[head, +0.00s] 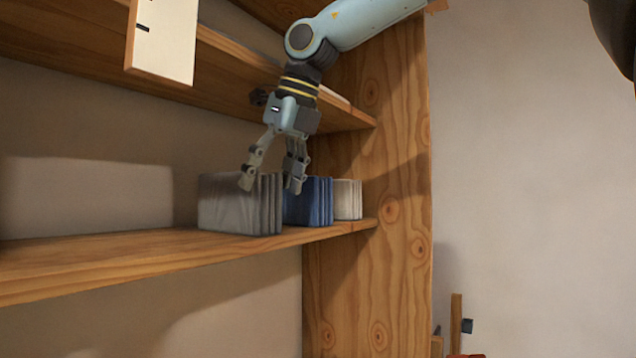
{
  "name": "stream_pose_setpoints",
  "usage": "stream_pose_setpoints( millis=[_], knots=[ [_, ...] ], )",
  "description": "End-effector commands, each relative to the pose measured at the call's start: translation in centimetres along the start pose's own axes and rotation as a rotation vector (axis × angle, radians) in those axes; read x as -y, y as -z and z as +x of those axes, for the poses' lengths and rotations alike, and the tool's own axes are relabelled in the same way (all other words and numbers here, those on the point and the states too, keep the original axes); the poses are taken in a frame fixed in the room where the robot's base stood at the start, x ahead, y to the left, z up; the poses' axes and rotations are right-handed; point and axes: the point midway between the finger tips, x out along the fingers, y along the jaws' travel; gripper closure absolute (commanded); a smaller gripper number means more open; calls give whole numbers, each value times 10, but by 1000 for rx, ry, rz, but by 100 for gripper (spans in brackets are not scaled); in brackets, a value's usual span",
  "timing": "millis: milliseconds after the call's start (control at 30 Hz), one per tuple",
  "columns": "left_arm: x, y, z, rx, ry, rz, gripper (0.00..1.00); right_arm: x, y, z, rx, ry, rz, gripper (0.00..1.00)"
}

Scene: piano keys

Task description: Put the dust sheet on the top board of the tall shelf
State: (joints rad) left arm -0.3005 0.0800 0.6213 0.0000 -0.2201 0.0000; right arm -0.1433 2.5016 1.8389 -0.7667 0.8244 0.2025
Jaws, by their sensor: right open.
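The tall wooden shelf (405,180) fills the left and middle of the head view. On its middle board (120,262) stand a grey folded cloth bundle (232,212), a blue one (307,205) and a white one (347,200) in a row. I cannot tell for certain which is the dust sheet. My right gripper (272,184) reaches down from above, open, its fingertips overlapping the grey and blue bundles in the picture. I cannot tell whether it touches them. My left gripper is not in view.
A higher board (215,65) runs above the bundles, close to my right arm. A pale panel with black marks (165,45) hangs in front of it at the upper left. The middle board is bare left of the bundles. The shelf's side panel stands to the right.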

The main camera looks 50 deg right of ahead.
Motion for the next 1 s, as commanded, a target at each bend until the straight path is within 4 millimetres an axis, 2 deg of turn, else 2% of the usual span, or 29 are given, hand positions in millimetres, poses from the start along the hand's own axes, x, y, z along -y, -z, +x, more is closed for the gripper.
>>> stream_pose_setpoints(
  millis=[33,200,500,700,1000],
  knots=[
    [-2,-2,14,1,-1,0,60,-1,14,2,4,-8,-1,21],
    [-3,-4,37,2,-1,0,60,-1,50,-11,5,-7,-2,21],
    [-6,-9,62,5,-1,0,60,-1,97,-33,2,-5,-2,21],
    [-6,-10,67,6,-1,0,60,0,109,-40,-2,-2,-1,21],
    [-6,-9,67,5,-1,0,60,0,110,-42,-3,-1,-1,21]
  ],
)
